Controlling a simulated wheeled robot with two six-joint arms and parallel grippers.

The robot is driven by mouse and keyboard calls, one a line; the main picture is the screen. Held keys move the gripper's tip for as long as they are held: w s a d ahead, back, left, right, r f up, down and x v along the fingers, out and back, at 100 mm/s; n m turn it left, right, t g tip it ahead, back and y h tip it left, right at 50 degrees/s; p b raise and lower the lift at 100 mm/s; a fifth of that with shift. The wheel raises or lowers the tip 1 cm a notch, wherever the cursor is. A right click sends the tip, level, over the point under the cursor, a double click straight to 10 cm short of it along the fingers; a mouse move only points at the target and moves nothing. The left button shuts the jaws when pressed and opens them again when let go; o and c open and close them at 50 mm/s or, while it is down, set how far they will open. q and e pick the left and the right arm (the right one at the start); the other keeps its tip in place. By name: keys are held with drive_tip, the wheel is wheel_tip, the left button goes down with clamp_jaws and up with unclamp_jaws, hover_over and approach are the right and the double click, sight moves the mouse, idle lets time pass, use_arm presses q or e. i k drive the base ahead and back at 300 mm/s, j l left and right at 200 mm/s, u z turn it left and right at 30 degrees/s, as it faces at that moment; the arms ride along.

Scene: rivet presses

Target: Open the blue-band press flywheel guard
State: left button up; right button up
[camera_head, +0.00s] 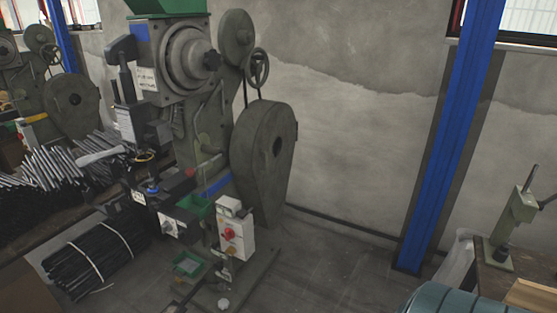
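The press with the blue band (217,186) stands left of centre, a tall grey-green machine. Its flywheel guard (257,165) is a large teardrop-shaped grey-green cover on the right side of the press, with a dark round opening in its face. The guard sits against the press and looks closed; no hinge or handle can be made out. A small handwheel (257,68) and a round pulley cover (236,36) are above it. Neither of my grippers is in view.
A second press (70,100) with a yellow band stands at far left. Bundled dark rods (95,258) lie below it. A white switch box (236,234) is in front of the blue-band press. A blue post (445,150) stands right. Floor right of the guard is clear.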

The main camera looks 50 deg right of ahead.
sight(270, 174)
drive_tip(key=i+l+z, duration=0.1)
drive_tip(key=z, duration=0.3)
drive_tip(key=i+z, duration=0.25)
drive_tip(key=z, duration=0.15)
drive_tip(key=i+z, duration=0.2)
drive_tip(key=z, duration=0.2)
drive_tip(key=i+j+z, duration=0.1)
drive_tip(key=z, duration=0.3)
drive_tip(key=i+j, duration=0.05)
drive_tip(key=i, duration=0.05)
